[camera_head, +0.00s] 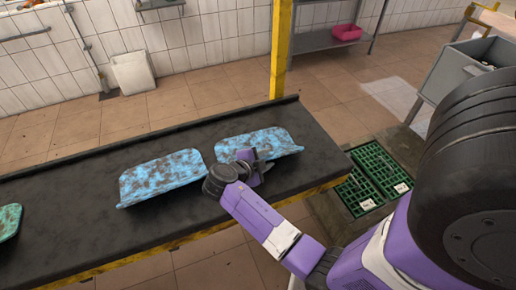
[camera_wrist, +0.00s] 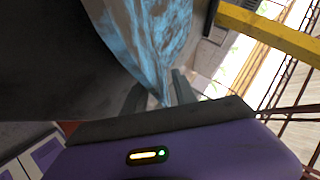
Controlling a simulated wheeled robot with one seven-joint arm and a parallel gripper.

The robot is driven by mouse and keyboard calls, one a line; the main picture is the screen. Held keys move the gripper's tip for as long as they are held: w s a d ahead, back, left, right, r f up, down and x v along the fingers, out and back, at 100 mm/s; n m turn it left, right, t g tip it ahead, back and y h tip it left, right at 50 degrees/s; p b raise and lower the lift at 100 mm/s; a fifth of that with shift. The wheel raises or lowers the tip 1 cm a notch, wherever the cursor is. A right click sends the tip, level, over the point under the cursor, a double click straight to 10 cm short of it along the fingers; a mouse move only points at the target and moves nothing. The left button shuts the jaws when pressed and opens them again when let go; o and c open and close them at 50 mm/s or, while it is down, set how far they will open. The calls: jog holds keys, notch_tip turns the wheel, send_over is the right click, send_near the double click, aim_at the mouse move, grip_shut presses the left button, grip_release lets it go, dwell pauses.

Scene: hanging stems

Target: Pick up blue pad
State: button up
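Two blue pads with brown mottling lie on a dark belt-like surface in the head view. The right blue pad (camera_head: 262,142) has my gripper (camera_head: 254,166) at its near edge. The left blue pad (camera_head: 160,178) lies apart from the gripper, to its left. In the wrist view, a blue pad (camera_wrist: 160,40) reaches down with its narrow end between the two fingers of my gripper (camera_wrist: 160,92). The fingers stand apart, with visible gaps beside the pad. My gripper and wrist hide a small part of the right pad's near edge in the head view.
The dark surface (camera_head: 90,218) has a yellow front edge and a raised back lip. A yellow post (camera_head: 281,50) stands behind it. A green pad (camera_head: 9,221) lies at the far left. Green crates (camera_head: 375,172) stand on the right. Bare surface lies around the pads.

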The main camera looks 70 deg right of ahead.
jog(key=shift+s+d+f, duration=0.15)
jog(key=shift+d+f, duration=0.2)
jog(key=shift+d, duration=0.2)
grip_shut()
jog(key=shift+r, duration=0.1)
notch_tip(320, 180, up, 20)
jog(key=b, duration=0.1)
